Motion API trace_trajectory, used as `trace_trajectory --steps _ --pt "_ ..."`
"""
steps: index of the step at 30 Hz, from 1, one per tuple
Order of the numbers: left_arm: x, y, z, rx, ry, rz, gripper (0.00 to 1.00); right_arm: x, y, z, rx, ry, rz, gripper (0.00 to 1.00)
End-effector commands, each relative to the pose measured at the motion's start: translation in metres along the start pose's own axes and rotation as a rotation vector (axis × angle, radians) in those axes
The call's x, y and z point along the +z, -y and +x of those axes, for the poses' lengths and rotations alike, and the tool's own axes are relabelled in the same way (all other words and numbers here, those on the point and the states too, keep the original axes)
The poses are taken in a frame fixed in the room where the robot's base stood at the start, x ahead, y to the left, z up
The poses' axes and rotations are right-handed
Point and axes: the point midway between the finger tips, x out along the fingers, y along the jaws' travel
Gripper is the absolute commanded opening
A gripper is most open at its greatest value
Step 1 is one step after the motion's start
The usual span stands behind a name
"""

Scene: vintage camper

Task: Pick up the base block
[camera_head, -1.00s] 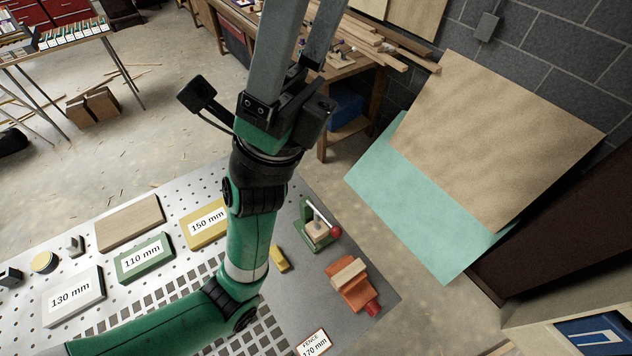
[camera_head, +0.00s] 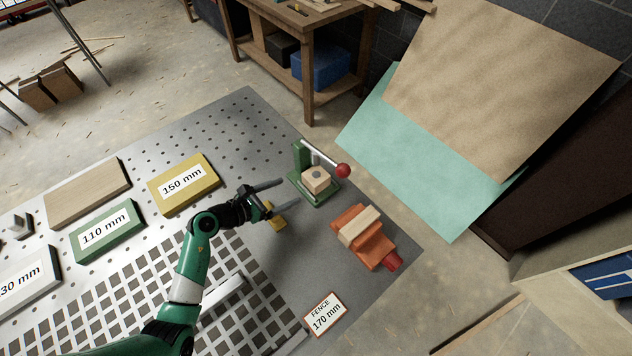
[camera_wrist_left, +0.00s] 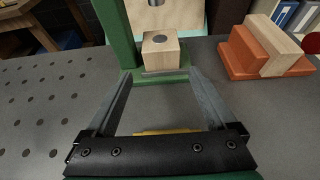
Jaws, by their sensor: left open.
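A small pale wooden block with a dark round spot on top (camera_head: 316,178) sits on the base of the green press (camera_head: 299,158). I take it as the base block. In the left wrist view the block (camera_wrist_left: 160,54) is straight ahead, beyond the fingertips. My left gripper (camera_head: 290,193) is open and empty, its fingers low over the grey board and pointing at the block. In the left wrist view the fingers (camera_wrist_left: 157,77) lie to either side of the block's line, apart from it. My right gripper is not in view.
The press has a lever with a red knob (camera_head: 342,170) above the block. An orange vise (camera_head: 362,238) holding a wooden piece stands to the right. A small yellow piece (camera_head: 272,218) lies under my gripper. A yellow 150 mm block (camera_head: 184,184) is to the left.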

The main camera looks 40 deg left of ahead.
Motion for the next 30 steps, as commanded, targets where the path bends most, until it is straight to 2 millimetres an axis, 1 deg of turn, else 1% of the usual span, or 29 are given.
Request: trace_trajectory --steps 3,7,9,14,17,21,24,30 --pt "-0.002 0.002 0.025 -0.006 0.000 0.004 0.90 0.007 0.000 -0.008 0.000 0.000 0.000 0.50" --pt "-0.001 0.001 0.048 -0.004 0.002 0.002 0.90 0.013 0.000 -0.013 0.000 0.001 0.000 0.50" --pt "0.000 0.001 0.054 -0.004 0.002 0.002 0.90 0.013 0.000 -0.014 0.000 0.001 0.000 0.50" --pt "0.001 0.001 0.057 -0.002 0.002 0.002 0.90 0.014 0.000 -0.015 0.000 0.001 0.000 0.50" --pt "-0.001 0.002 0.070 -0.004 0.002 0.003 0.90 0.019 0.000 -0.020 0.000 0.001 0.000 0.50" --pt "-0.001 0.003 0.096 -0.004 0.003 0.002 0.90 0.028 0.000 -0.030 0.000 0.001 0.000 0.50" --pt "0.000 0.003 0.106 -0.003 0.002 0.001 0.90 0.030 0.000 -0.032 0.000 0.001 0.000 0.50" --pt "0.003 0.002 0.107 -0.002 0.002 0.001 0.90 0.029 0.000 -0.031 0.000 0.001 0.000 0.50"
